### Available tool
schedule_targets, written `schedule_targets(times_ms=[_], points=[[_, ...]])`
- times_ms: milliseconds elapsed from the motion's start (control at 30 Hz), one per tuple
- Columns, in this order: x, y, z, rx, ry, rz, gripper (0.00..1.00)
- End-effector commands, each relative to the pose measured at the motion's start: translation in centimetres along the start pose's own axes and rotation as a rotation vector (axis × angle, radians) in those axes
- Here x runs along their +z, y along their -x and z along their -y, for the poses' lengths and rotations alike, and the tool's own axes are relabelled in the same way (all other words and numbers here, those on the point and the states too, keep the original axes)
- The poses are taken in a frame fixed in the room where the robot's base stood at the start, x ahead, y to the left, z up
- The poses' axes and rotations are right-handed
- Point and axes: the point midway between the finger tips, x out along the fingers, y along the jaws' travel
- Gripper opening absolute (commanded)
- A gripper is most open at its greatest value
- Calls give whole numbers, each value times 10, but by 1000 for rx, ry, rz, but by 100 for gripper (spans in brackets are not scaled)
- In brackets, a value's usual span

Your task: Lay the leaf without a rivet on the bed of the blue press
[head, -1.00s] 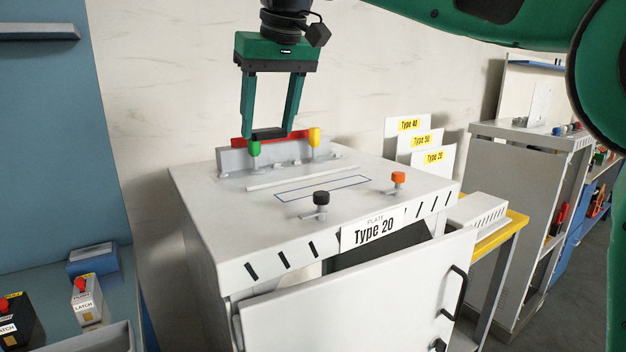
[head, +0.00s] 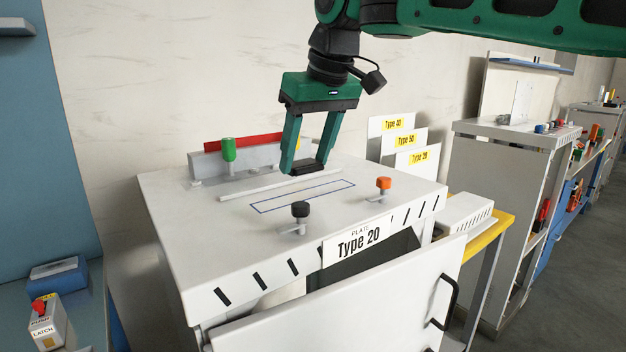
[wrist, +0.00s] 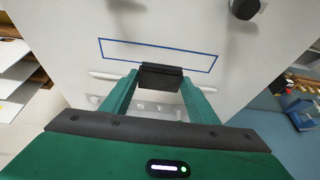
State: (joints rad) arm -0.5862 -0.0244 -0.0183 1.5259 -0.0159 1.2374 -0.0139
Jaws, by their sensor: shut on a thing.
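My gripper (head: 307,167) is shut on a short dark piece (head: 310,168), which spans the gap between its fingertips. The dark piece also shows in the wrist view (wrist: 161,77). Whether it is a leaf, or bears a rivet, I cannot tell. The gripper hangs over the back part of a white cabinet top (head: 180,205), behind a blue outlined rectangle (head: 257,209); the outline also shows in the wrist view (wrist: 120,40). The cabinet carries a "PLATE Type 20" sign (head: 358,240). I see nothing that is clearly a blue press.
A grey rail with a green knob (head: 229,150) and a red bar (head: 240,137) stands at the back. A black knob (head: 300,209) and an orange knob (head: 384,184) stand up in front. The cabinet door (head: 340,305) is ajar. Type cards (head: 400,145) stand at the right.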

Motion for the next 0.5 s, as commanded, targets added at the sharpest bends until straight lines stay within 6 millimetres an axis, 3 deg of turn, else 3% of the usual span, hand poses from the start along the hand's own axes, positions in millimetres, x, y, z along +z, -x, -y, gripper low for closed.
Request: schedule_targets(times_ms=[167, 500], points=[[9, -5, -8, -1, 0, 0, 30], [23, -39, -8, -1, 0, 0, 30]])
